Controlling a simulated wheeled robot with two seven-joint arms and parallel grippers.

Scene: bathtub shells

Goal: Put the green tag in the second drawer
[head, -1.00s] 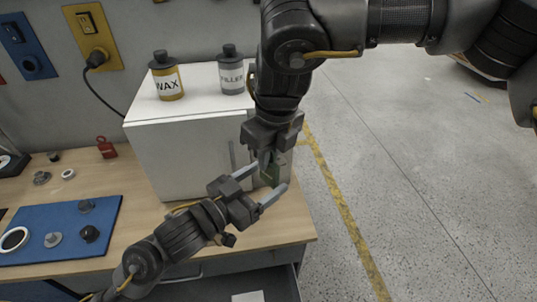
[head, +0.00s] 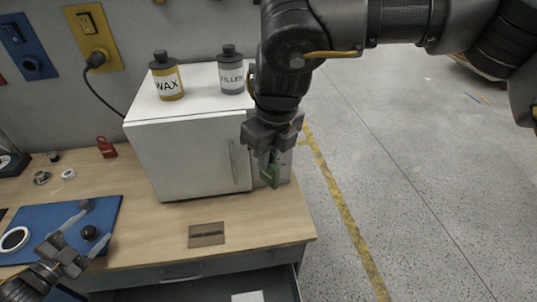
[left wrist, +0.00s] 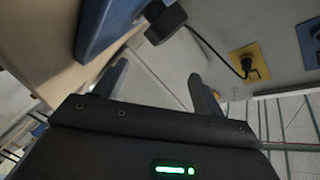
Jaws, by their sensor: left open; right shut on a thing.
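The green tag (head: 272,177) is between the fingers of my right gripper (head: 267,160), which is shut on it. It hangs upright beside the right side of the white cabinet's front, above the bench, partly hidden by the fingers. My left gripper (head: 92,227) is open and empty over the blue mat at the left. Its two fingers also show apart in the left wrist view (left wrist: 157,90). An open drawer (head: 282,284) shows at the bottom edge, below the bench top, with a white sheet in it. Its order among the drawers cannot be told.
The white cabinet (head: 180,150) carries a WAX can (head: 168,80) and a FILLER can (head: 231,75). The blue mat (head: 110,207) holds several small parts. A brown plate (head: 206,235) lies on the bench (head: 265,222). Open floor (head: 420,190) is at right.

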